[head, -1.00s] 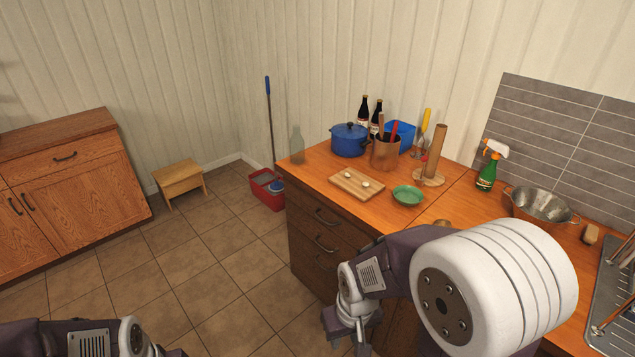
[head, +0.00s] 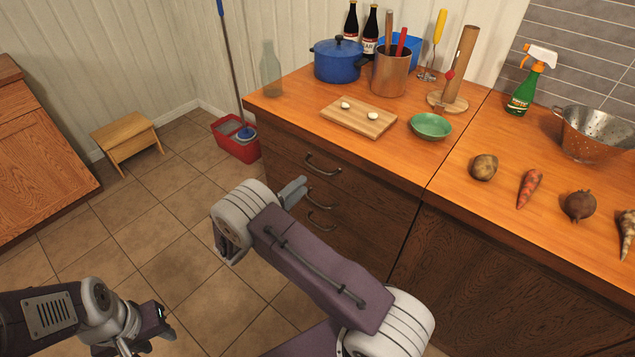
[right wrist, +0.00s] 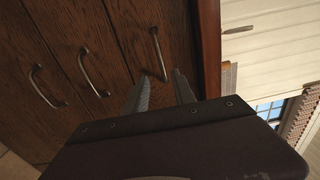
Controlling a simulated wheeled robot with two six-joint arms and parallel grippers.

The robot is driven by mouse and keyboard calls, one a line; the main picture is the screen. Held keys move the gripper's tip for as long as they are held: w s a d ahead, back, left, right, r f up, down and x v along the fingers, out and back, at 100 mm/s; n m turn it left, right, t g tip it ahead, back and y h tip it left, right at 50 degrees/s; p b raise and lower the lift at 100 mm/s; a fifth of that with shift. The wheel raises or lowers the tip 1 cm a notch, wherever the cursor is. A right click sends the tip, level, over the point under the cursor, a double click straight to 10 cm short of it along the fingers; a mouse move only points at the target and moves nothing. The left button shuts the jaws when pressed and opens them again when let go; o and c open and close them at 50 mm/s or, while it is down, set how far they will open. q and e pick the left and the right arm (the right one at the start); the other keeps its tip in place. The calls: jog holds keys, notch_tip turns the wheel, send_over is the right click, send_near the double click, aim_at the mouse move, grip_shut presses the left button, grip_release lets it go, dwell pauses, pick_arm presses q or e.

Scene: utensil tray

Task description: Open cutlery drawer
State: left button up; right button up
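The wooden cabinet's top drawer (head: 290,160) is shut below the counter, with a curved metal handle (head: 323,168). Two more shut drawers with handles are below it. None is marked as the cutlery drawer. My right gripper (head: 293,192) is in front of the drawers, with its wrist partly hiding it. In the right wrist view, its two fingers (right wrist: 163,76) are apart and empty, close to the top handle (right wrist: 156,50); I cannot tell whether they touch it. My left gripper (head: 150,330) is low at the left, over the floor, partly cut off; its fingers are unclear.
The counter (head: 300,95) holds a blue pot (head: 337,61), a cutting board (head: 358,117), a green bowl (head: 430,126) and several vegetables. A red bucket (head: 236,140) and a stool (head: 128,138) stand on the floor to the left. The floor before the drawers is open.

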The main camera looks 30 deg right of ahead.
aim_at(318, 170)
jog(key=x, duration=0.6)
jog(key=b+x, duration=0.1)
jog(key=x, duration=0.2)
jog(key=shift+r, duration=0.25)
grip_shut()
dwell(1.0)
